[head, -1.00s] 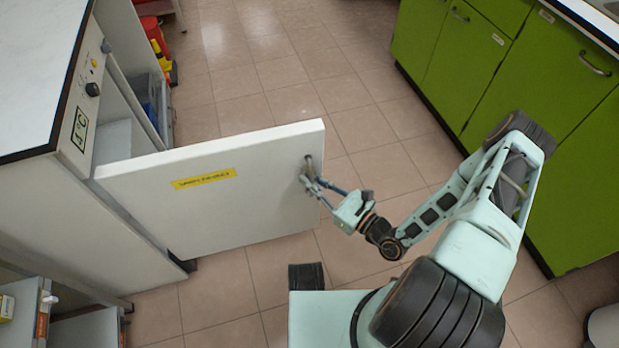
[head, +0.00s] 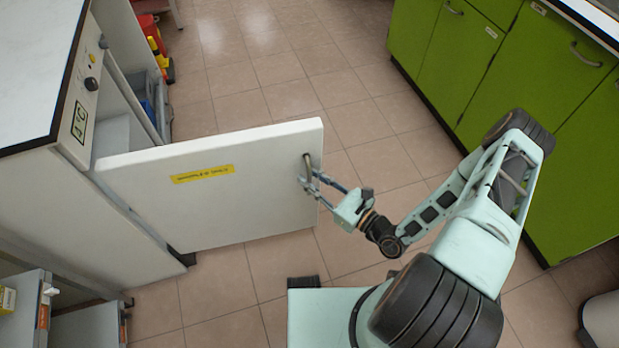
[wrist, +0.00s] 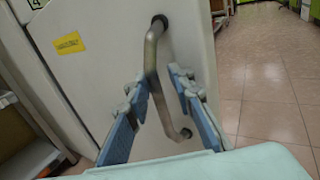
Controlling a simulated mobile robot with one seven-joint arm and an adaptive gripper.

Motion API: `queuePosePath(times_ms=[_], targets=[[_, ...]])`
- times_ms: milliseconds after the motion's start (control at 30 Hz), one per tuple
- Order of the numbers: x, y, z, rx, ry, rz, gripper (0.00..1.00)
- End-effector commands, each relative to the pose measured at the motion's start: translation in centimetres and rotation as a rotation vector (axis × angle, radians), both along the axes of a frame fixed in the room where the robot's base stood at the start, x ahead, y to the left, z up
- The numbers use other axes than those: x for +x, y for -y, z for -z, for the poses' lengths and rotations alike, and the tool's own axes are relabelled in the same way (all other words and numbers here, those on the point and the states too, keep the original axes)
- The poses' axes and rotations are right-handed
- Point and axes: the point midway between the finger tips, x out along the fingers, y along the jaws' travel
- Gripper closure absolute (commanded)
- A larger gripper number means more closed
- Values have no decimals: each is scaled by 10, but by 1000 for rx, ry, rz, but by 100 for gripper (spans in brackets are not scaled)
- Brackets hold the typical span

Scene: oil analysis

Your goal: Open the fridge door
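The white fridge door (head: 250,205), with a yellow label, stands swung well out from the fridge body (head: 60,190) at the left of the head view. Part of the pale interior shows behind the door's top edge. The metal bar handle (head: 308,162) is near the door's free edge; it also shows in the wrist view (wrist: 151,60). My gripper (head: 308,180) is at the handle. In the wrist view my gripper (wrist: 158,78) has its blue fingers spread, with the handle bar between the tips and a gap at the right finger. Contact at the left finger is unclear.
Green cabinets (head: 480,70) line the right side. The tiled floor (head: 280,80) beyond the door is clear. Red and yellow items (head: 155,45) stand at the upper left, and open shelves (head: 25,310) are at the lower left.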

Motion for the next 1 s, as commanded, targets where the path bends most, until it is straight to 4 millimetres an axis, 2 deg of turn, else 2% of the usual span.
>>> queuePosePath(times_ms=[300,433,800,1000], targets=[[-1,-3,-2,4,0,-6,73],[-1,-3,-11,5,1,-6,73],[-1,-3,-74,7,6,-8,73],[-1,-3,-95,6,4,-7,73]])
